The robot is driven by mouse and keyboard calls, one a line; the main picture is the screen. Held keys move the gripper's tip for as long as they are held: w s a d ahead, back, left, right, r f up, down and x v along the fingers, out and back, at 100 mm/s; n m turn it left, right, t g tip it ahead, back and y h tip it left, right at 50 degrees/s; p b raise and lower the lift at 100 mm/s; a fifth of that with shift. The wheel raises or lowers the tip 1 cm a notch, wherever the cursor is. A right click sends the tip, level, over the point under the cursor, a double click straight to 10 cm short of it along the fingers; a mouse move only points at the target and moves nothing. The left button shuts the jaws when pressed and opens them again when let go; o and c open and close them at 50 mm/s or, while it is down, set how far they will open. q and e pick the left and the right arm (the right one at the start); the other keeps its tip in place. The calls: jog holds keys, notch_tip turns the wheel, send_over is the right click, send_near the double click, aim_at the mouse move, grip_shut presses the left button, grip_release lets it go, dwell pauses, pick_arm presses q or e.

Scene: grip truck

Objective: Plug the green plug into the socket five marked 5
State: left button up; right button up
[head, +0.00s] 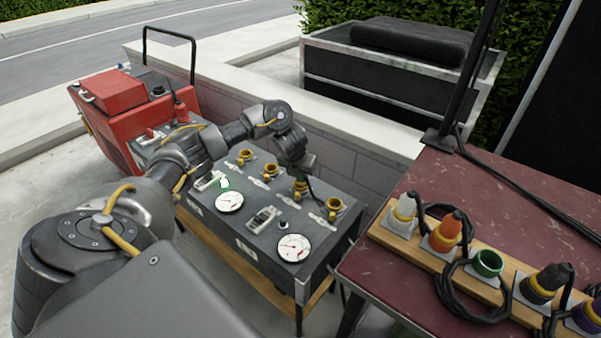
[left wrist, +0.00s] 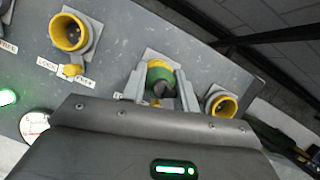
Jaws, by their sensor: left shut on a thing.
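My left gripper (head: 303,168) is over the grey socket panel (head: 262,218). In the left wrist view its fingers (left wrist: 161,90) are closed on the green plug (left wrist: 166,76). The plug is lined up at the mouth of a yellow-rimmed socket (left wrist: 158,64); I cannot tell how deep it sits. In the head view this is the third yellow socket (head: 300,190) from the left, with the plug mostly hidden by the gripper. An open yellow socket (left wrist: 69,32) is to its left and another (left wrist: 222,106) to its right. I cannot read the number 5. My right gripper is not in view.
Dials (head: 293,248) and switches (head: 264,218) fill the panel's front. A wooden rack (head: 400,248) on the red table (head: 520,215) holds several coloured plugs with black cables and an empty green holder (head: 488,263). A red machine (head: 110,95) and low wall stand behind.

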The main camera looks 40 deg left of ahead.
pick_arm(q)
jog(key=shift+f, duration=0.3)
jog(key=o, duration=1.5)
jog(key=shift+c, duration=0.2)
jog(key=shift+r, duration=0.1)
jog(key=shift+r+p, duration=2.15)
jog(key=shift+r, duration=0.25)
